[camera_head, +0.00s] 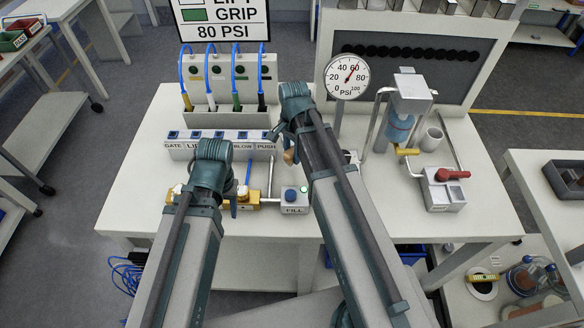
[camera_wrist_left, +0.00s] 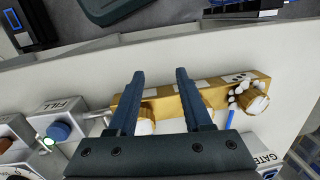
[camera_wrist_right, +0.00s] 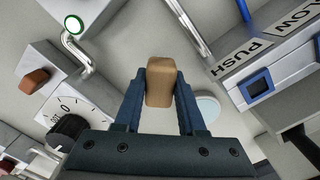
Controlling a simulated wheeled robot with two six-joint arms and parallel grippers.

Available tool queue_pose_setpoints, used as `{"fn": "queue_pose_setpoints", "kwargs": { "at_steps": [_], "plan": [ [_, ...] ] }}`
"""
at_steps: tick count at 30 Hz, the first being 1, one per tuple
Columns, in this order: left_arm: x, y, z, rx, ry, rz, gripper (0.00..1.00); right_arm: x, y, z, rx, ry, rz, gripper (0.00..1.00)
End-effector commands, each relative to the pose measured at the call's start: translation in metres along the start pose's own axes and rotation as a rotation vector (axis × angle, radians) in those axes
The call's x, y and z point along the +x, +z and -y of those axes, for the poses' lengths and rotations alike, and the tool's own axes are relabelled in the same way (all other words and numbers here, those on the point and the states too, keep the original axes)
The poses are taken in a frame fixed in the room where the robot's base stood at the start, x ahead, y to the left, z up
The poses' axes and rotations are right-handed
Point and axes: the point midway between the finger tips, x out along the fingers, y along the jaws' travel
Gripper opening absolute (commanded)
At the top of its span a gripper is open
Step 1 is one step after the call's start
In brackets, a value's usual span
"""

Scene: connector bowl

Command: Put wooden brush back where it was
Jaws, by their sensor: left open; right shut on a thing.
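The wooden brush (camera_wrist_right: 160,82) is a tan block between the fingers of my right gripper (camera_wrist_right: 160,95), which is shut on it above the white bench. In the head view the brush (camera_head: 290,156) shows only as a small tan piece below my right gripper, near the PUSH end of the labelled row. Any bristles are hidden. My left gripper (camera_wrist_left: 158,98) is open, with its fingers over a brass manifold (camera_wrist_left: 190,96) that has white-marked knobs. In the head view the left wrist covers part of that manifold (camera_head: 244,196).
A pale round disc (camera_wrist_right: 207,108) lies on the bench beside the brush. The FILL box (camera_head: 294,200) stands between my arms. A gauge (camera_head: 346,78), a dispenser (camera_head: 408,105), a cup (camera_head: 431,140) and a red-handled box (camera_head: 443,188) stand to the right. The right front bench top is clear.

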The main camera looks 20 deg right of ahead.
Motion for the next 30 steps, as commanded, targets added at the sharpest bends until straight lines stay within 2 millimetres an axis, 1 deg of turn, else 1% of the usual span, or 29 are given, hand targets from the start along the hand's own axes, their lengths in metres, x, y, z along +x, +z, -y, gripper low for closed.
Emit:
{"fn": "queue_pose_setpoints", "kwargs": {
  "at_steps": [1, 4, 7, 16, 25, 29, 30],
  "plan": [
    [0.004, 0.0, 0.0, 0.0, 0.0, 0.0, 0.5, 0.004, 0.0, 0.0, 0.0, 0.0, 0.0, 0.0],
    [0.002, 0.0, 0.0, 0.0, 0.0, 0.0, 0.5, 0.002, 0.0, 0.0, 0.0, 0.0, 0.0, 0.0],
    [0.007, 0.0, -0.001, 0.0, 0.0, 0.0, 0.5, 0.007, 0.0, 0.0, 0.0, 0.0, 0.0, 0.0],
    [0.041, -0.002, -0.004, 0.0, 0.0, 0.0, 0.5, 0.041, -0.001, 0.0, 0.0, 0.0, 0.0, 0.0],
    [0.039, -0.002, -0.004, 0.0, 0.0, 0.0, 0.5, 0.039, -0.001, 0.0, 0.0, 0.0, 0.0, 0.0],
    [0.043, -0.003, -0.004, 0.0, 0.0, 0.0, 0.5, 0.043, -0.001, 0.0, 0.0, 0.0, 0.0, 0.0],
    [0.042, -0.003, -0.004, 0.0, 0.0, 0.0, 0.5, 0.043, -0.001, 0.0, 0.0, 0.0, 0.0, 0.43]
  ]
}}
